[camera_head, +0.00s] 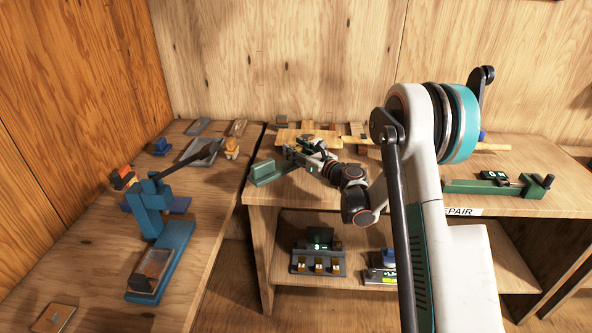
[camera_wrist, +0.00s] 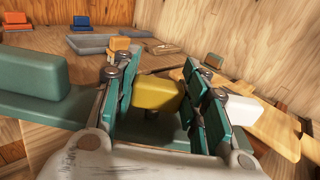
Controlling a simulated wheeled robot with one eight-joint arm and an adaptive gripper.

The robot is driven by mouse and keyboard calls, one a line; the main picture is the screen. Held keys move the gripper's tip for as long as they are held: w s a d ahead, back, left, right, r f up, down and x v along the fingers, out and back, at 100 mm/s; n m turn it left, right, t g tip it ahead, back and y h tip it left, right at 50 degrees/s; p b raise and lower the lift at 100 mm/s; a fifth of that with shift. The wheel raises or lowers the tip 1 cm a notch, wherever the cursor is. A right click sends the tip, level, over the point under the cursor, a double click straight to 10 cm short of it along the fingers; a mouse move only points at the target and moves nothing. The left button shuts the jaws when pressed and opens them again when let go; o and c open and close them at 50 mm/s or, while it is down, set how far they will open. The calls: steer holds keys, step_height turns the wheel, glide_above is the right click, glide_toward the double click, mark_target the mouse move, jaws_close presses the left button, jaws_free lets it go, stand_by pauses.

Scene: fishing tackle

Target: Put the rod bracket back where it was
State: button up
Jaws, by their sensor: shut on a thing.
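My gripper (camera_head: 297,150) is over the left end of the repair bench, pointing left. In the wrist view my gripper (camera_wrist: 162,75) is shut on a yellow block-like piece (camera_wrist: 157,92), with a teal finger pad on each side. A short dark stem shows under the piece. I take this piece for the rod bracket, but its lower part is hidden. A green L-shaped holder (camera_head: 270,173) sits on the bench's left corner, just left of my gripper. It also shows in the wrist view (camera_wrist: 35,85), close to the left finger.
A blue vise-like stand (camera_head: 160,225) is on the left bench, with a grey tray (camera_head: 199,152) and an orange item (camera_head: 232,147) behind. A green fixture (camera_head: 495,185) is on the bench's right. A grey device (camera_head: 318,262) is on the shelf below.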

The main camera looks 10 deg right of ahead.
steer(key=shift+f+b, duration=0.95)
steer(key=shift+f, duration=1.9)
steer(key=shift+f, duration=0.15)
steer(key=o, duration=1.4)
steer(key=shift+s, duration=0.1)
